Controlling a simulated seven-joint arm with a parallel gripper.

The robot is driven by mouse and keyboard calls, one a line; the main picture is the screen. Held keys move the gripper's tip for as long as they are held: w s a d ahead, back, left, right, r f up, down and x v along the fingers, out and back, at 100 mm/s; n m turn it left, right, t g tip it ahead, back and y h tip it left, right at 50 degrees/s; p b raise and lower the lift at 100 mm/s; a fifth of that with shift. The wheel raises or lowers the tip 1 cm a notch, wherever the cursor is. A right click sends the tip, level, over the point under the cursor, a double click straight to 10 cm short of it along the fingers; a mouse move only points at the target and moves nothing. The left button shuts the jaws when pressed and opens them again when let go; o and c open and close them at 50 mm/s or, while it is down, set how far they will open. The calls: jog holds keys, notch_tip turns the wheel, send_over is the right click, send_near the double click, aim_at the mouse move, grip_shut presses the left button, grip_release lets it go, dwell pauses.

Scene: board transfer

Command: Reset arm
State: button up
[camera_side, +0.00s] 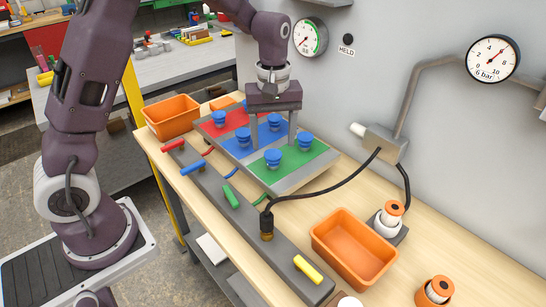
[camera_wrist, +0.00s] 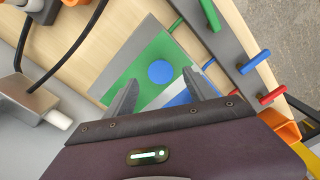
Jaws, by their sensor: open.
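My gripper (camera_side: 272,145) is open and points down over the coloured board, with nothing held between its fingers. The board has a red zone (camera_side: 237,115), a blue zone (camera_side: 252,148) and a green zone (camera_side: 312,154). Several blue knobbed pieces stand on it, including one on red (camera_side: 219,118) and two on green, at the front (camera_side: 272,158) and right (camera_side: 306,139). In the wrist view, the open fingers (camera_wrist: 160,88) frame a round blue piece (camera_wrist: 160,72) on the green zone, just beyond the tips. I cannot tell whether a finger touches any piece.
A grey rail (camera_side: 215,188) with red, blue, green and yellow handles (camera_side: 308,269) runs along the bench front. Orange bins stand at left (camera_side: 172,118) and right (camera_side: 354,250). A black cable (camera_side: 325,190) arches to a wall box (camera_side: 380,143). Gauges (camera_side: 492,58) hang on the wall.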

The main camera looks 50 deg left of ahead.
jog(key=s+d+r+m+t, duration=0.3)
jog(key=s+r+m, duration=0.3)
jog(key=s+r, duration=0.7)
jog(key=s+m+t, duration=0.2)
jog(key=s+m, duration=0.3)
jog(key=s, duration=0.6)
jog(key=shift+s+d+r+m+t, duration=0.25)
jog(key=shift+r+m+t, duration=0.05)
